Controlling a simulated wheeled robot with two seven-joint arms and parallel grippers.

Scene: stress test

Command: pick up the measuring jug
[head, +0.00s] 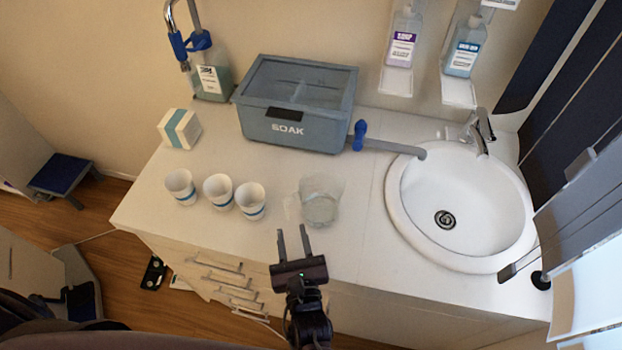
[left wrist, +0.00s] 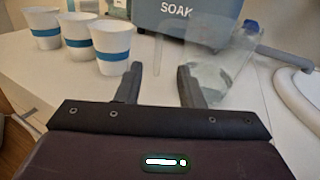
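The clear measuring jug (head: 321,203) stands upright on the white counter, with some liquid or tinted bottom showing. Its handle is on its left side. My left gripper (head: 294,240) is open and empty, in front of the jug and a little to its left, apart from it. In the left wrist view, the jug (left wrist: 216,62) stands beyond the fingertips, mostly behind the right finger. The left gripper's fingers (left wrist: 158,80) are spread with nothing between them.
Three white cups with blue bands (head: 219,191) stand left of the jug. A blue-grey SOAK bin (head: 292,133) is behind it. A round sink (head: 490,205) lies to the right. A small white box (head: 179,129) and a bottle (head: 212,80) are at the back left.

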